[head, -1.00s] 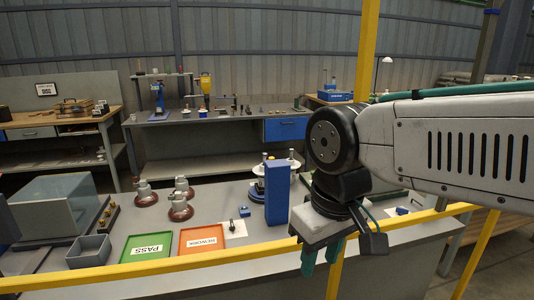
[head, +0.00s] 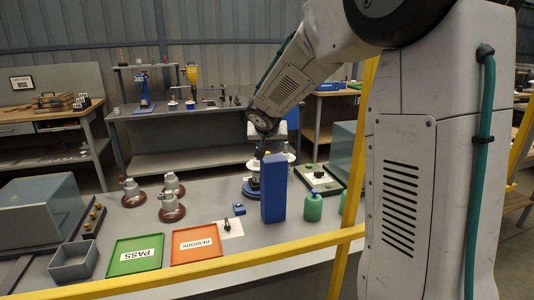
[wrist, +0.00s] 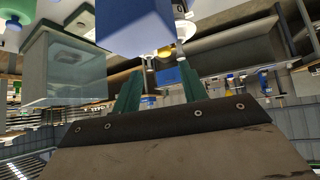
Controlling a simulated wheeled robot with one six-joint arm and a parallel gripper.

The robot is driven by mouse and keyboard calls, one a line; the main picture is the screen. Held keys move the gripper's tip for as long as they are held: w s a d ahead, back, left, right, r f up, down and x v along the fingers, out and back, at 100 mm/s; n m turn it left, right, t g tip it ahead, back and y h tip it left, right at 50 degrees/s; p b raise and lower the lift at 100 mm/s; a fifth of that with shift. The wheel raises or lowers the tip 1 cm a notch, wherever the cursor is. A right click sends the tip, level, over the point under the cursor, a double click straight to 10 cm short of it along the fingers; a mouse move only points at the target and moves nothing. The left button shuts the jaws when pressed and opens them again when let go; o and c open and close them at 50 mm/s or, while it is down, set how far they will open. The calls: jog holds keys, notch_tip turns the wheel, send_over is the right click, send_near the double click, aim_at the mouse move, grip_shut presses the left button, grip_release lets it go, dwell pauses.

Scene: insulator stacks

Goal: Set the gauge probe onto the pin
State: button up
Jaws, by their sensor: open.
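A small dark upright piece, which looks like the gauge probe (head: 228,226), stands on a white sheet on the table. Just behind the tall blue block (head: 274,190), a stack with white discs on a blue round base (head: 250,188) is partly hidden; I cannot make out for certain which part is the pin. My gripper's green fingers (wrist: 159,92) are spread apart and empty in the wrist view, with the blue block (wrist: 136,22) beyond them at the top. In the head view the arm reaches over the table behind the blue block, and I cannot make out the fingertips.
Green PASS (head: 120,264) and orange REWORK (head: 180,254) trays lie at the front. Several brown-based insulators (head: 172,212) stand behind them. A grey bin (head: 74,262), a clear case (head: 40,212), a green bottle (head: 313,208) and yellow rail (head: 222,260) are near.

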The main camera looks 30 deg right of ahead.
aim_at(267, 152)
jog(key=shift+w+d+f, duration=0.2)
jog(key=shift+w+f, duration=0.1)
jog(key=shift+w, duration=0.2)
jog(key=shift+w+d+f, duration=0.2)
jog(key=shift+w+f, duration=0.05)
jog(key=shift+w, duration=0.25)
jog(key=x, duration=0.7)
jog(key=shift+w+f, duration=0.15)
jog(key=shift+w, duration=0.1)
